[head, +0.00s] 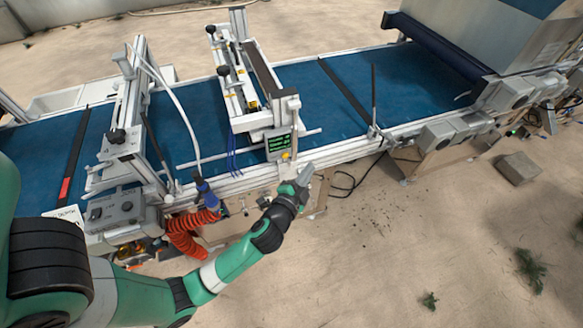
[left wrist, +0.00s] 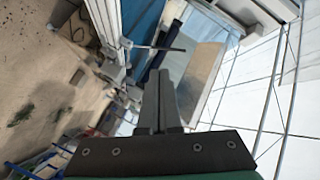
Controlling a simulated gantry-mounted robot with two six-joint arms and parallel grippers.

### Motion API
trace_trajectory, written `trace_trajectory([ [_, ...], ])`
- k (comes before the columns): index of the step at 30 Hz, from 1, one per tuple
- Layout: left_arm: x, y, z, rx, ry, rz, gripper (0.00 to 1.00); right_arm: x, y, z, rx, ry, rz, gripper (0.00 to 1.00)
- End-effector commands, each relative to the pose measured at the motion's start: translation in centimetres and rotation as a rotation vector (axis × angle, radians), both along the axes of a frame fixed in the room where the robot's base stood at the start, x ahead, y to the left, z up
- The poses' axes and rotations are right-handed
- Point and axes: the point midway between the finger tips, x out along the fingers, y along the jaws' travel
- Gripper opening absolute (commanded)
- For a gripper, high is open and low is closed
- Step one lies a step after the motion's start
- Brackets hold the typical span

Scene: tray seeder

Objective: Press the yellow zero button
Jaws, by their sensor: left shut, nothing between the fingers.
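A small yellow button (head: 286,156) shows just below a dark display with green text (head: 279,144), on the front edge of the conveyor. My left gripper (head: 305,172) is shut and empty, just right of and below the button in the head view. A gap seems to show between the fingertips and the button, but its depth is hard to judge. In the left wrist view my closed fingers (left wrist: 159,76) point up the picture. I cannot make out the button there. My right gripper is not in view.
The blue conveyor belt (head: 330,93) runs across the scene with a metal frame over it. A grey control box (head: 123,210) and orange coiled hose (head: 188,240) are at the left. A stone block (head: 519,168) lies on the sandy ground, right. Open ground lies in front.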

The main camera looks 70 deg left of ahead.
Motion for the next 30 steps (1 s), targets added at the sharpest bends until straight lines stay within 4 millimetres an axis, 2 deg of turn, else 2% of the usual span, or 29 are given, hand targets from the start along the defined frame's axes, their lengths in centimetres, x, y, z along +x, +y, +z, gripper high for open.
trace_trajectory([
  [1, -0.9, 0.2, -3.2, -0.005, 0.025, 0.008, 0.0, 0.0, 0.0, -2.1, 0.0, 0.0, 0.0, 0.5],
  [3, -1.9, 0.5, -5.5, -0.011, 0.05, 0.02, 0.0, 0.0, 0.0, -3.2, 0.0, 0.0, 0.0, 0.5],
  [6, -2.9, 0.8, -7.8, -0.017, 0.073, 0.032, 0.0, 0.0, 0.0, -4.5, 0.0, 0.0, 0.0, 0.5],
  [9, -3.4, 1.0, -8.8, -0.019, 0.081, 0.04, 0.0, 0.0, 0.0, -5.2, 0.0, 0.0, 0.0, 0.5],
  [23, -3.3, 1.5, -8.5, -0.019, 0.08, 0.044, 0.0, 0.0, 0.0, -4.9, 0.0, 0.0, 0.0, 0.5],
  [30, -3.2, 4.0, -8.3, -0.02, 0.08, 0.047, 0.0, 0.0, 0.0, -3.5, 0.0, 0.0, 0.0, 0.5],
])
